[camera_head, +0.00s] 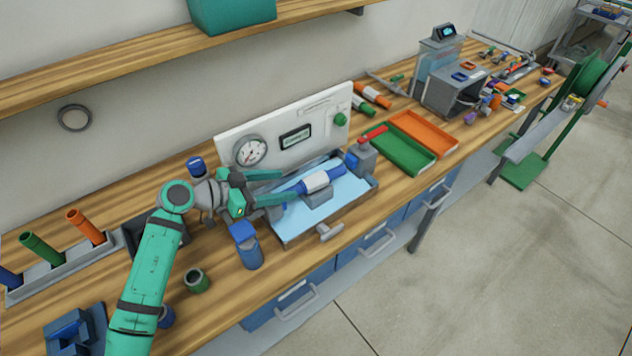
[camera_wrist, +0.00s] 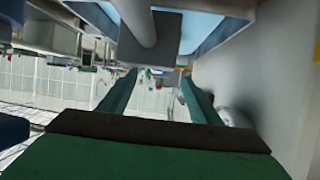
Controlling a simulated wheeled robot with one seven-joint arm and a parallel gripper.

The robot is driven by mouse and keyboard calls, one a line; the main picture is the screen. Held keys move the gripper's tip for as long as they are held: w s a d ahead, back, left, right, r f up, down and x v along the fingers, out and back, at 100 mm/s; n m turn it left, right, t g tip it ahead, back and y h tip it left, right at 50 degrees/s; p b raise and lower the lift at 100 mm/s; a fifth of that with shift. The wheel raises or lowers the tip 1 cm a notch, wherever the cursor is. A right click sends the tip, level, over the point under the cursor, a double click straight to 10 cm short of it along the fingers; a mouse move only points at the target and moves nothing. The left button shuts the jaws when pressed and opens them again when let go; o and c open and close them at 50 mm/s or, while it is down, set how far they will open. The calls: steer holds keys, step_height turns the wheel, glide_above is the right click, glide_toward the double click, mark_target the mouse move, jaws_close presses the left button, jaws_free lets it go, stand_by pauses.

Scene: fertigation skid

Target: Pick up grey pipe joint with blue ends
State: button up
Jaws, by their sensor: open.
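The grey pipe joint (camera_head: 318,181) has a pale grey middle and blue ends. It lies slightly tilted in the picture, over a grey support in the shallow test basin (camera_head: 290,239) on the bench. My gripper (camera_head: 288,184) reaches in from the left, with its two teal fingers open near the joint's left blue end. I cannot tell whether they touch it. In the wrist view, the open gripper fingers (camera_wrist: 158,77) have nothing visible between them. The joint cannot be clearly made out there.
A white panel with a gauge (camera_head: 250,151) stands behind the basin. A red-handled clamp (camera_head: 362,158) is at its right end. A blue fitting (camera_head: 247,246) stands in front of my gripper. Green (camera_head: 402,152) and orange (camera_head: 425,131) trays lie to the right.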

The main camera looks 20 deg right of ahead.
mark_target(301, 184)
steer(key=x, duration=0.7)
steer(key=shift+s+f, duration=0.15)
steer(key=shift+f, duration=0.15)
steer(key=c, duration=1.3)
steer(key=shift+r, duration=0.1)
